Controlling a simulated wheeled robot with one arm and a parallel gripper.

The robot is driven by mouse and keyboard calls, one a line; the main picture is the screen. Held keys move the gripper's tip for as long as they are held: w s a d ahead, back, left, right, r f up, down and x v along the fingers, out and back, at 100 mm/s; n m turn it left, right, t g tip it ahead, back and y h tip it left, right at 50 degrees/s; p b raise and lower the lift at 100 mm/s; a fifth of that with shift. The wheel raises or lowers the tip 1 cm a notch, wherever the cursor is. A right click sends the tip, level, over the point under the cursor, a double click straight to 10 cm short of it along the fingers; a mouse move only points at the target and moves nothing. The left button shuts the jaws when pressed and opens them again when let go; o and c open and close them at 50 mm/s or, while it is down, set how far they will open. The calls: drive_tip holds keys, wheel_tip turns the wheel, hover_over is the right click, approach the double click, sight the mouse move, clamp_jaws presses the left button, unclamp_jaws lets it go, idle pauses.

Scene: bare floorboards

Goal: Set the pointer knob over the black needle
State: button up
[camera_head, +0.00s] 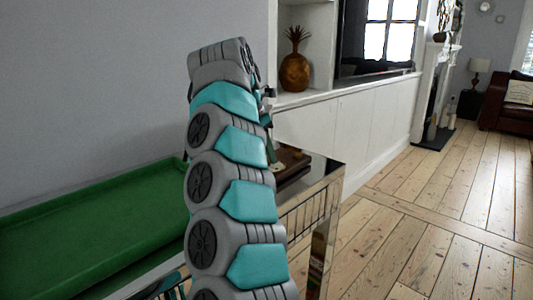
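I cannot make out the pointer knob or the black needle; my own grey and teal arm stands across the middle of the view and hides part of the table. A dark brown object (291,163) lies on the mirrored table just right of my arm, partly hidden by it. Small dark parts (268,98) show at the right edge of my upper arm and may belong to my gripper. Its fingertips are hidden behind the arm, so I cannot see whether it holds anything.
The table (325,170) has a shiny, mirrored edge. A long green tray (95,225) lies to the left against the grey wall. A white cabinet (350,125) with a brown pineapple ornament (295,70) stands behind. Bare floorboards (440,210) lie open at right.

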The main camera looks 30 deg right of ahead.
clamp_jaws()
drive_tip(key=shift+n, duration=0.3)
drive_tip(key=n, duration=0.2)
drive_tip(key=n+t+y, duration=0.1)
drive_tip(key=n, duration=0.1)
drive_tip(key=shift+s+t, duration=0.1)
drive_tip(key=shift+t, duration=0.2)
drive_tip(key=n+t+y, duration=0.1)
drive_tip(key=n, duration=0.3)
drive_tip(key=shift+s+d+n, duration=0.1)
drive_tip(key=shift+n, duration=0.2)
drive_tip(key=n+y, duration=0.1)
drive_tip(key=n, duration=0.2)
drive_tip(key=n+y, duration=0.1)
drive_tip(key=n, duration=0.2)
drive_tip(key=shift+d+n+t+y, duration=0.1)
drive_tip(key=shift+n+t+y, duration=0.2)
drive_tip(key=shift+y, duration=0.1)
drive_tip(key=shift+d+n+y, duration=0.2)
drive_tip(key=shift+n+y, duration=0.4)
drive_tip(key=shift+n, duration=1.1)
drive_tip(key=shift+d+n, duration=0.1)
drive_tip(key=shift+n, duration=0.4)
